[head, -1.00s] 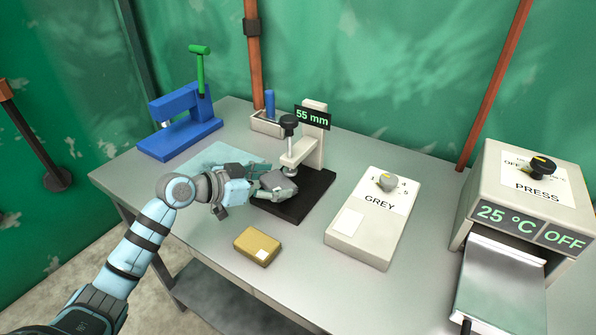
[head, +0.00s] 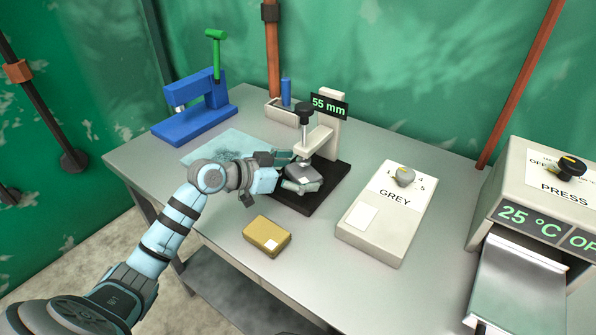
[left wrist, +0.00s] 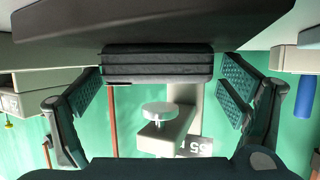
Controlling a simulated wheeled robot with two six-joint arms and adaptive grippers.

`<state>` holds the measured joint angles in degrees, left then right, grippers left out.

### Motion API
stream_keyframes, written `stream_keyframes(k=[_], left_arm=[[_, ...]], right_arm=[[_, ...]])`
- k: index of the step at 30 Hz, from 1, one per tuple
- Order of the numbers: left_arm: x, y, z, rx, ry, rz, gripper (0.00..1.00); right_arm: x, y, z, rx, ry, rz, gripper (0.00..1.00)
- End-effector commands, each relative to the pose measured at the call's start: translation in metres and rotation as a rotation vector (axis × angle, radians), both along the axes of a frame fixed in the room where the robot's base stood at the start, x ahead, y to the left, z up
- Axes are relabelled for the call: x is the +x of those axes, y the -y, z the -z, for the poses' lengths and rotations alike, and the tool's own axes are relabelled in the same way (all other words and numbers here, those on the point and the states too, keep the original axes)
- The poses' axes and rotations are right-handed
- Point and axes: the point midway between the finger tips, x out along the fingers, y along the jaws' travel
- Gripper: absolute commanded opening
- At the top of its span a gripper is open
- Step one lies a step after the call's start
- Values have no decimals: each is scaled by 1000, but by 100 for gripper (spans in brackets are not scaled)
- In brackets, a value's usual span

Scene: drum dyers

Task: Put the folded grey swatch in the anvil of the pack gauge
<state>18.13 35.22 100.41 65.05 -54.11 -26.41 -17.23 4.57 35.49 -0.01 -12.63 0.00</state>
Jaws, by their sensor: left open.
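The folded grey swatch (head: 304,174) lies flat over the black base (head: 325,190) of the pack gauge, below the gauge's spindle (head: 305,128). In the left wrist view, which is upside down, the swatch (left wrist: 158,65) is a thick dark folded block against the base (left wrist: 150,25). A clear gap separates it from the round spindle foot (left wrist: 157,110). My left gripper (head: 289,172) is open, with one finger on each side of the swatch. The wrist view shows gaps beside both fingers. The gauge display (head: 329,106) reads 55 mm. My right gripper is not in view.
A mustard folded block (head: 266,236) lies in front of the gauge. A GREY control box (head: 385,220) stands to its right, and a press (head: 540,210) further right. A blue tool (head: 195,108) with a green handle stands at the back left. The table's front left is clear.

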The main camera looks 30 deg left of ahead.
Motion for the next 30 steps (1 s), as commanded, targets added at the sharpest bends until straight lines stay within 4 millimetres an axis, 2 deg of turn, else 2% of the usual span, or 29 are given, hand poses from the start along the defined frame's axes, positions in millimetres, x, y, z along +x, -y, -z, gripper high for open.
stream_keyframes(k=[5,8,18,19,21,25,30], left_arm=[[0,0,-4,0,0,0,90],[-7,-6,-7,4,1,-3,90],[-72,-42,-36,10,-7,2,90],[-76,-43,-40,8,-10,5,90],[-86,-46,-48,0,-9,16,90],[-94,-53,-52,-3,-5,9,90],[-96,-57,-50,-1,-2,-1,90]], right_arm=[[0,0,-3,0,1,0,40],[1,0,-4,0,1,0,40],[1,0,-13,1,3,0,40],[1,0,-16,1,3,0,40],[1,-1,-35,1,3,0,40],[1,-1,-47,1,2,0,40],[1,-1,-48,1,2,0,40]])
